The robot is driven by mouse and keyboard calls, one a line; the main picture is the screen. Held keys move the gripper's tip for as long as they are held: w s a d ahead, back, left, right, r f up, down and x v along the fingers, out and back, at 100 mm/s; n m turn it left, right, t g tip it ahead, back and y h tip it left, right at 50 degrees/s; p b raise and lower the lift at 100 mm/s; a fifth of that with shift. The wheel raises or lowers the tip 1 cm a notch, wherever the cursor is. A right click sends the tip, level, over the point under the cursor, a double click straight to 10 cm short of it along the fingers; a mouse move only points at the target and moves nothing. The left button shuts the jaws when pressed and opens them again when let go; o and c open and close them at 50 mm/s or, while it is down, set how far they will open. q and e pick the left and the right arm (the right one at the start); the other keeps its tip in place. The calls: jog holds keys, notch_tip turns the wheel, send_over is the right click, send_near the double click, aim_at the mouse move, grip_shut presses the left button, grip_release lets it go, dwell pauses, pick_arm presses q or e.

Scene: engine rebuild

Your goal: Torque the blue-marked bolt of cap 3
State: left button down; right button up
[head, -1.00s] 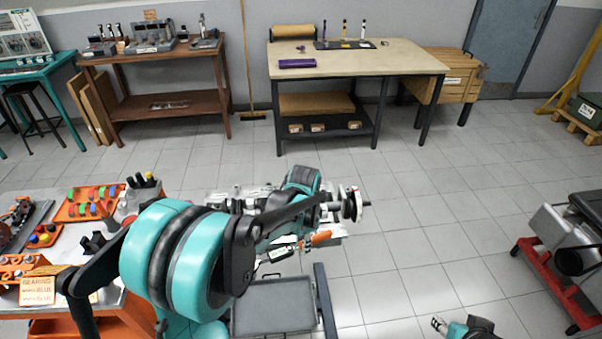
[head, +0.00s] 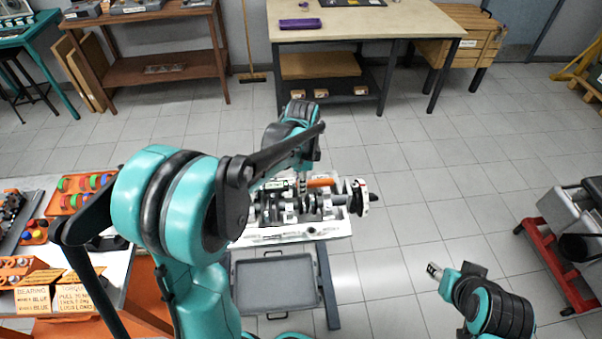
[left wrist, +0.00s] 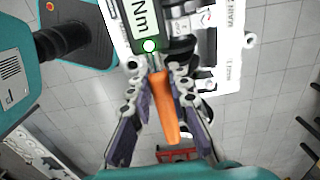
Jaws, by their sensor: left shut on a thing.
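The torque wrench has an orange handle (left wrist: 165,108) and a dark body with a pale display (left wrist: 145,25) reading "Nm" and a green light. My left gripper (left wrist: 166,82) is shut on the wrench, with a finger on each side of the handle. In the head view my left gripper (head: 303,182) points down at the far side of the white engine block (head: 292,233). The wrench's orange handle (head: 321,182) shows beside it. The crankshaft (head: 327,201) lies along the block. Cap 3 and its blue mark cannot be made out. My right gripper (head: 434,270) is away from the block; its opening is unclear.
A grey tray (head: 275,309) lies in front of the block. A left-hand table holds orange trays (head: 62,204) and yellow note cards (head: 75,299). A red-framed stand (head: 545,250) is at the right. Floor between block and stand is clear.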

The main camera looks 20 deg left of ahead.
pick_arm(q)
jog(key=shift+s+d+f+b, duration=0.15)
jog(key=shift+s+f+b, duration=0.15)
jog(key=shift+f+b, duration=0.25)
notch_tip(320, 180, down, 3)
jog(key=shift+w+f+b, duration=0.1)
jog(key=shift+f+b, duration=0.1)
jog(key=shift+b, duration=1)
jog(key=shift+f+b, duration=0.85)
jog(key=shift+f, duration=0.3)
dwell(0.9)
dwell(0.5)
jog(key=shift+s+d+m, duration=0.3)
jog(key=shift+s+m, duration=0.3)
jog(key=shift+s, duration=0.15)
jog(key=shift+s, duration=0.15)
